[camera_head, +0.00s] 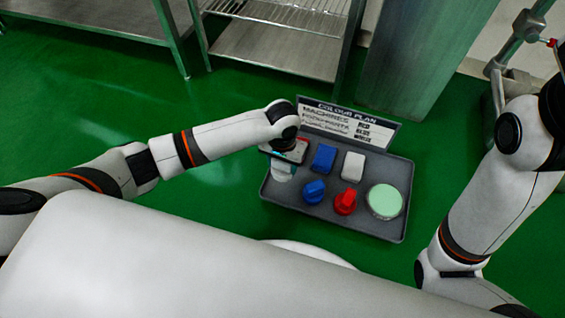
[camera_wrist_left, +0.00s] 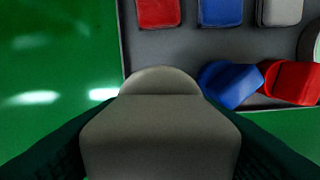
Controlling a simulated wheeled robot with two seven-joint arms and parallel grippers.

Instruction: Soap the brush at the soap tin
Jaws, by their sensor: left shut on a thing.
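My left gripper (camera_head: 284,172) is shut on a white brush, which shows large and pale grey in the left wrist view (camera_wrist_left: 160,125). The gripper and brush are over the left end of a dark grey tray (camera_head: 330,215). The arm partly hides the brush in the head view, and its bristles cannot be made out. The soap tin (camera_head: 384,201), round with a pale green top, sits at the tray's right end, apart from the brush. Its edge shows in the left wrist view (camera_wrist_left: 314,42). My right arm shows at the right, but its gripper is out of view.
In the tray are a red block (camera_wrist_left: 158,12), a blue block (camera_head: 324,158), a white block (camera_head: 353,167), a blue brush (camera_head: 314,191) and a red brush (camera_head: 345,202). A colour plan sign (camera_head: 348,124) stands at its back. Steel shelving (camera_head: 280,40) stands behind.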

